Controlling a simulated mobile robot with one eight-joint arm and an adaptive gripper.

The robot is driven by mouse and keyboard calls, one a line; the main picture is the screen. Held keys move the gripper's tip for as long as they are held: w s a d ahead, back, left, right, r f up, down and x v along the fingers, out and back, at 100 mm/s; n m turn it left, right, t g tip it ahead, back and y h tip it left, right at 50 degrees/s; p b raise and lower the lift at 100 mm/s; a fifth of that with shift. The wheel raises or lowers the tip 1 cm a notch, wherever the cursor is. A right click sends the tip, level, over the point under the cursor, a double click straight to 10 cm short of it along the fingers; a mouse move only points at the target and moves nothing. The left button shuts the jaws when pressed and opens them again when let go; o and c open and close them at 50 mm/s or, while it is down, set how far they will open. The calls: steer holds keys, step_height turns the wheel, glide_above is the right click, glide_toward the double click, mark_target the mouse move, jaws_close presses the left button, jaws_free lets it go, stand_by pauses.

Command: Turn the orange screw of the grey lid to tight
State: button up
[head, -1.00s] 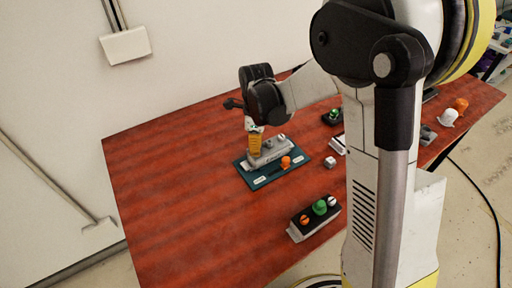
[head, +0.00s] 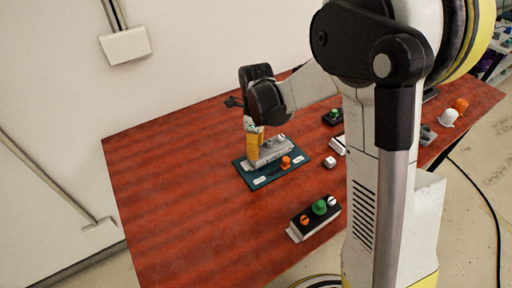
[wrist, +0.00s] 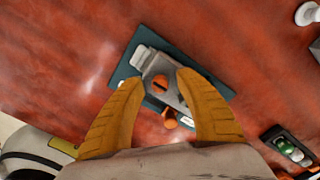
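The grey lid (wrist: 176,92) lies on a dark teal board (wrist: 221,90) on the red table, and it also shows in the head view (head: 284,150). Its orange screw (wrist: 160,86) has a dark slot across the top. My gripper (wrist: 160,77) is over the lid with its yellow fingers apart, one on each side of the screw. I cannot tell whether they touch it. In the head view my gripper (head: 253,158) points down at the left end of the lid and hides the screw.
An orange knob (head: 286,161) stands on the teal board in front of the lid. A black box with green, orange and white controls (head: 319,217) is near the front edge. A small white block (head: 330,161) sits to the right. The left of the table is clear.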

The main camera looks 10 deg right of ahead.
step_height(320, 180, up, 12)
stand_by(0.6)
steer(key=s+d+r+n+t, duration=0.2)
steer(key=s+n+t, duration=0.1)
steer(key=s+n, duration=0.6)
steer(key=s+d+r+n+t, duration=0.2)
steer(key=s+n+t, duration=0.2)
steer(key=s+n, duration=0.5)
steer(key=n, duration=0.5)
steer(key=shift+s+d, duration=0.25)
steer(key=shift+d, duration=0.1)
stand_by(0.6)
